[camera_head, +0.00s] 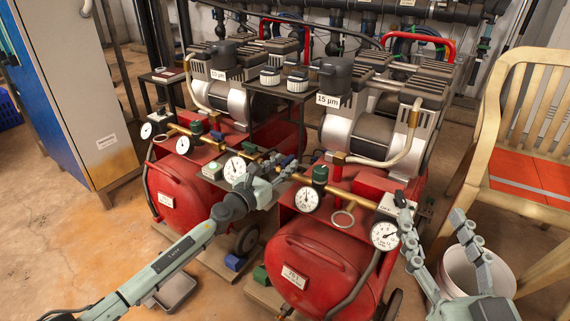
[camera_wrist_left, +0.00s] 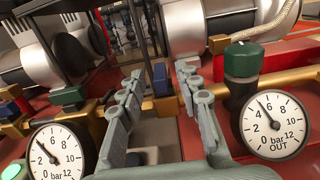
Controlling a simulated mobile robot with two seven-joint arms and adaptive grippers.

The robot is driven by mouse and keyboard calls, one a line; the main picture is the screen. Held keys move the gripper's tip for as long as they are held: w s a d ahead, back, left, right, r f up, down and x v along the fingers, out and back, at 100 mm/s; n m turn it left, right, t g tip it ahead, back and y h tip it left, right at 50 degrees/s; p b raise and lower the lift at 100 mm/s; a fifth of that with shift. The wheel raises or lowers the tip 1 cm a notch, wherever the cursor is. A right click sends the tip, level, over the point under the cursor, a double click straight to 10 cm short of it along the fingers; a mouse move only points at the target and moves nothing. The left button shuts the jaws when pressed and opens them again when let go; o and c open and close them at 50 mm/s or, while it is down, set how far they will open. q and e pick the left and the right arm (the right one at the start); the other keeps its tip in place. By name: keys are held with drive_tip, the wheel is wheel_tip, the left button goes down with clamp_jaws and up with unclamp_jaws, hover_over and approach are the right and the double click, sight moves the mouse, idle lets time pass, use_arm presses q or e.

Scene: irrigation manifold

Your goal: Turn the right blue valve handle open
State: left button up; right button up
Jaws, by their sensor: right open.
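The right blue valve handle (camera_head: 287,161) sits on the brass pipework between the two red compressors. It also shows in the left wrist view (camera_wrist_left: 161,76), ahead of and between the fingertips; contact cannot be told. My left gripper (camera_head: 281,173) is open beside it, its two fingers also showing in the left wrist view (camera_wrist_left: 158,76). Another blue handle (camera_head: 217,135) is further left on the pipe and shows at the left wrist view's left edge (camera_wrist_left: 9,109). My right gripper (camera_head: 430,205) is open and empty at the lower right.
Dial gauges stand close around the left gripper, one left (camera_head: 235,169) and one right (camera_head: 307,199). A dark green knob (camera_head: 320,174) is just right of it. Red tanks (camera_head: 310,265) lie below. A white bucket (camera_head: 480,272) and a wooden chair (camera_head: 520,150) are at the right.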

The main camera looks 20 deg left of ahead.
use_arm(q)
drive_tip(key=shift+w+d, duration=0.15)
drive_tip(key=shift+w, duration=0.45)
use_arm(e)
drive_tip(key=shift+s+a+r, duration=0.1)
drive_tip(key=shift+r, duration=0.25)
use_arm(q)
drive_tip(key=shift+c, duration=0.2)
clamp_jaws()
use_arm(e)
drive_tip(key=shift+f, duration=0.1)
